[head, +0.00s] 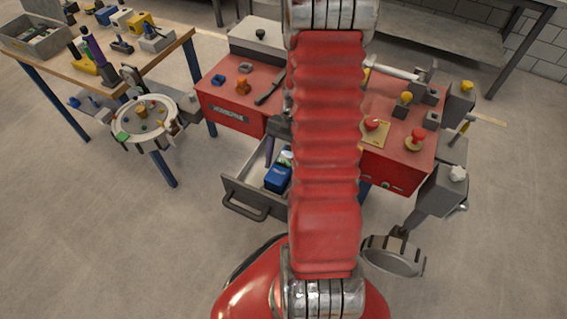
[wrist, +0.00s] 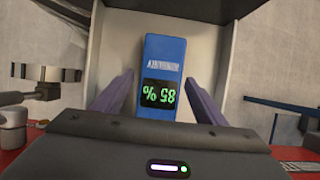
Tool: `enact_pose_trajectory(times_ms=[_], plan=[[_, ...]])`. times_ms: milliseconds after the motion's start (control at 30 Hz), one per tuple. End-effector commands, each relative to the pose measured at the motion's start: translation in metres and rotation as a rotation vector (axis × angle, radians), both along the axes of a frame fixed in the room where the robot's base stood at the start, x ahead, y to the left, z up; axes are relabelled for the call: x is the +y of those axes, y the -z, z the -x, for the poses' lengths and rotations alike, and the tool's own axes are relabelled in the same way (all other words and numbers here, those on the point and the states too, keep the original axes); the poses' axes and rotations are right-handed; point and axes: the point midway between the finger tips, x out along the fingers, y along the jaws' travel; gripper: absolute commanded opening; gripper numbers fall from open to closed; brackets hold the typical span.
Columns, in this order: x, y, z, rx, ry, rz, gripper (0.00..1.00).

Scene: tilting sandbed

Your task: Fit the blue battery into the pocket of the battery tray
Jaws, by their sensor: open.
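The blue battery (wrist: 165,60) lies in the open grey drawer (wrist: 108,42), its display with green digits facing up in the wrist view. It also shows in the drawer in the head view (head: 278,178). My gripper (wrist: 159,76) is open, one purple finger on each side of the battery, with a visible gap on both sides. Whether the fingers are low enough to flank its body is hard to tell. In the head view my red arm hides most of the gripper. I cannot make out the battery tray or its pocket.
The drawer belongs to a red bench (head: 232,100) with knobs, buttons and small blocks on top. A round white sand table (head: 118,131) and a wooden table (head: 160,60) with tools stand left. A round metal pan (head: 393,262) is at lower right. The floor in front is clear.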

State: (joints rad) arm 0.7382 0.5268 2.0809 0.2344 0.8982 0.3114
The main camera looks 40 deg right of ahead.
Motion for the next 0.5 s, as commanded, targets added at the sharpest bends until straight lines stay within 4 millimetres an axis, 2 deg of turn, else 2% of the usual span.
enact_pose_trajectory(times_ms=[267, 500], plan=[[-0.002, -0.006, -0.001, -0.002, -0.001, 0.001, 0.65], [-0.013, -0.034, -0.005, -0.003, 0.0, 0.003, 0.65]])
